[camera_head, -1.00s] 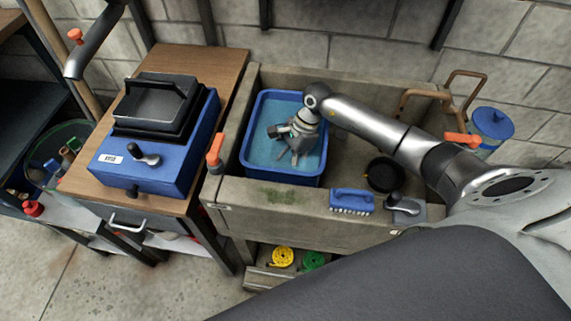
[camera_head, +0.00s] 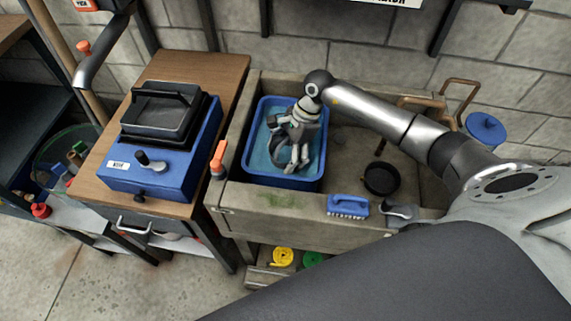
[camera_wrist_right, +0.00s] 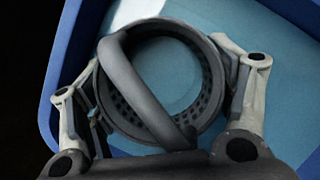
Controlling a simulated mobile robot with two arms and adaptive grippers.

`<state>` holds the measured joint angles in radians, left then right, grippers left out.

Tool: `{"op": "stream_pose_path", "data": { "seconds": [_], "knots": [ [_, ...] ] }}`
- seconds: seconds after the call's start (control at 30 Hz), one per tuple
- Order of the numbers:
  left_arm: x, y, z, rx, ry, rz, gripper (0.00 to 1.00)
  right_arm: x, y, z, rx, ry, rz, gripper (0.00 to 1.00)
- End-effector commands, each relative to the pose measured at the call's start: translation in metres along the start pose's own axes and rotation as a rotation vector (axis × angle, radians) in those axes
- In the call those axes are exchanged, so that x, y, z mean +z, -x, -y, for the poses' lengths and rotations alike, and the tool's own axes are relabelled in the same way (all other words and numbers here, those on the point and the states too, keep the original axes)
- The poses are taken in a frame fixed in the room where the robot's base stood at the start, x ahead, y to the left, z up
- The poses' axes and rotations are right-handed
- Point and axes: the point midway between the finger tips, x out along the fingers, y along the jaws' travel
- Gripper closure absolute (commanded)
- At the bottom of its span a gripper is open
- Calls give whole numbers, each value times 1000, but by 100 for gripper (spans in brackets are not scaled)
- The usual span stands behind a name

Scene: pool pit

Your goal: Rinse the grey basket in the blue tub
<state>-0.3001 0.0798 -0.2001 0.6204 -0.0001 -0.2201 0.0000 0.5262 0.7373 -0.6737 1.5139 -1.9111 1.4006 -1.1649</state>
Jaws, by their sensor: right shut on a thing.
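The blue tub (camera_head: 246,158) stands in the left part of the stone sink and holds light blue water (camera_head: 262,135). My right gripper (camera_head: 292,158) points down inside the tub's outline and is shut on the grey basket (camera_head: 274,146). In the right wrist view the basket (camera_wrist_right: 216,82) is a round, perforated ring with a thick handle (camera_wrist_right: 140,90) running across it. A finger of my right gripper (camera_wrist_right: 155,105) lies on each side of it. The gripper partly hides the basket in the head view. I cannot tell how deep the basket is in the water. My left gripper is out of view.
A stone sink (camera_head: 275,205) surrounds the tub. A black pan (camera_head: 381,179) lies in its right part. A blue machine (camera_head: 160,172) stands on the wooden bench.

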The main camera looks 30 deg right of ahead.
Motion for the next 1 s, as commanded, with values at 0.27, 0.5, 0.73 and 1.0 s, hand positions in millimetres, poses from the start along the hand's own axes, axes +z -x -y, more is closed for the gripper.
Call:
{"op": "stream_pose_path", "data": {
  "seconds": [0.27, 0.5, 0.73, 1.0],
  "knots": [
    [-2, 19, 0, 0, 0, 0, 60, 12, 30, 1, -2, 1, -1, 47],
    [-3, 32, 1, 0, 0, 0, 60, 21, 52, 0, -1, 1, 0, 47],
    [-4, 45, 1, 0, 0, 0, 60, 29, 73, 0, -1, 1, -1, 47],
    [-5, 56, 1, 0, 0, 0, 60, 39, 95, 1, -1, 1, 0, 47]
  ]
}}
